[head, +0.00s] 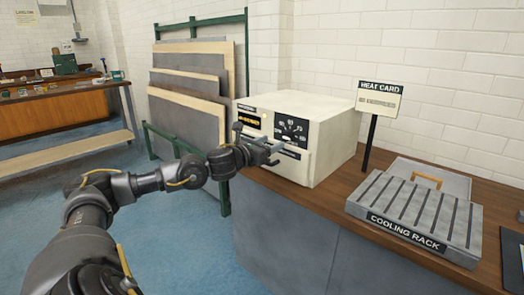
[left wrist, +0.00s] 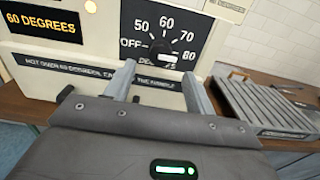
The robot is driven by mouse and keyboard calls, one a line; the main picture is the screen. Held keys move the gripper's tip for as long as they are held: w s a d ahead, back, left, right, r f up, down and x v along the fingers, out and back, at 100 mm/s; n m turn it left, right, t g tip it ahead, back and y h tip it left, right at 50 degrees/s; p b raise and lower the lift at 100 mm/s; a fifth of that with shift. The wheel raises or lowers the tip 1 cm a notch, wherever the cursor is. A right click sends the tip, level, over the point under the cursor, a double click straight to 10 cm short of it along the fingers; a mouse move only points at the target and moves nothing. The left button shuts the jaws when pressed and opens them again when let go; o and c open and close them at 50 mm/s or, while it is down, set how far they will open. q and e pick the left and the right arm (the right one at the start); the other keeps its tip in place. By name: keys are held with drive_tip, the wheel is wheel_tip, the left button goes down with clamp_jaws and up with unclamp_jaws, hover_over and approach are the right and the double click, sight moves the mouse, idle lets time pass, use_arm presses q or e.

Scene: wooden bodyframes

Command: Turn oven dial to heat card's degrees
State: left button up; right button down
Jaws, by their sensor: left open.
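The cream oven (head: 325,145) stands on the counter. Its black dial panel (head: 291,129) also shows in the left wrist view (left wrist: 203,30), marked OFF, 50, 60, 70 and 80. The dial (left wrist: 163,50) is dark with a white part low on it; its exact setting is unclear. A display (left wrist: 43,22) on the oven reads 60 DEGREES. The heat card (head: 377,101) stands on a black post; its lower line is too small to read surely. My left gripper (head: 271,151) is open in front of the oven face. In the wrist view its fingers (left wrist: 157,78) stand either side below the dial, apparently empty.
The grey cooling rack (head: 415,215) lies on the wooden counter to the right of the oven. A flat grey piece with a wooden handle (head: 428,181) lies behind it. Boards in a green rack (head: 190,90) stand left of the oven. A lamp (left wrist: 91,6) glows on the oven.

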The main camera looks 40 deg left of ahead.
use_arm(q)
drive_tip(key=shift+s+d+b, duration=0.1)
drive_tip(key=shift+s+b, duration=0.5)
drive_tip(key=shift+s, duration=1.6)
use_arm(e)
drive_tip(key=shift+w+r, duration=0.15)
drive_tip(key=shift+r, duration=0.7)
drive_tip(key=shift+w+r, duration=0.1)
drive_tip(key=shift+r, duration=0.7)
